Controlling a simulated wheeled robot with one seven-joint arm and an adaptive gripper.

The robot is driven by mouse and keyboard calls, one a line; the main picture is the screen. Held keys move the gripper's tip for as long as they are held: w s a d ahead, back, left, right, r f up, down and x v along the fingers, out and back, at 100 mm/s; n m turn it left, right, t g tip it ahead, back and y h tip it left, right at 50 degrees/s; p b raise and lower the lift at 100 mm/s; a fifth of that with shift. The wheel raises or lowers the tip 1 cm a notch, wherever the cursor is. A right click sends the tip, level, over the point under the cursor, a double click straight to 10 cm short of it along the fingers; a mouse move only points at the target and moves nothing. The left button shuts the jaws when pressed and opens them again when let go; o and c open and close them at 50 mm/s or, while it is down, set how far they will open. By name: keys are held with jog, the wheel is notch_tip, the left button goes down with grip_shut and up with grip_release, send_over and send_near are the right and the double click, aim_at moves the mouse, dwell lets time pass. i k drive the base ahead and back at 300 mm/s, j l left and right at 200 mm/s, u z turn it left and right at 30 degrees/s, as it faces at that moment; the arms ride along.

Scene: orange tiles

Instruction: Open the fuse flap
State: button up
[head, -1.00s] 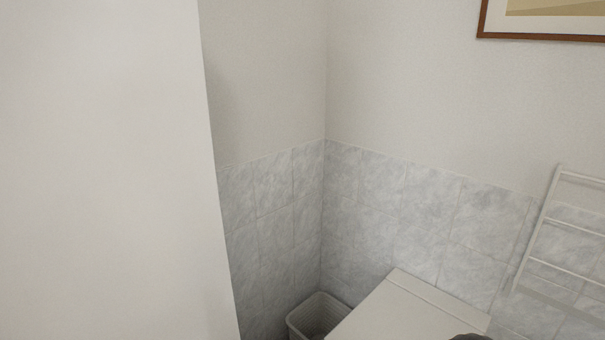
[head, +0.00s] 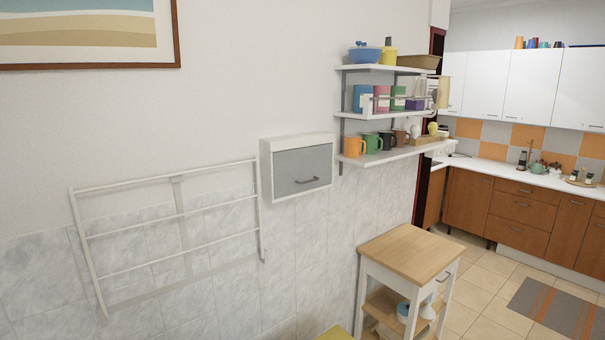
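A small white wall box has a grey front flap (head: 302,171) with a dark bar handle (head: 307,181) near its lower edge. It is mounted on the wall in the middle of the head view, and the flap looks shut. I take this to be the fuse flap, though no label is readable. My gripper is not in view.
A white drying rack (head: 165,232) hangs on the wall left of the box. Shelves with mugs and jars (head: 385,155) are just right of it. A wooden-topped trolley (head: 410,250) stands below right. Open tiled floor (head: 480,275) leads to kitchen cabinets.

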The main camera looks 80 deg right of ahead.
aim_at(295, 171)
jog(key=z, duration=2.6)
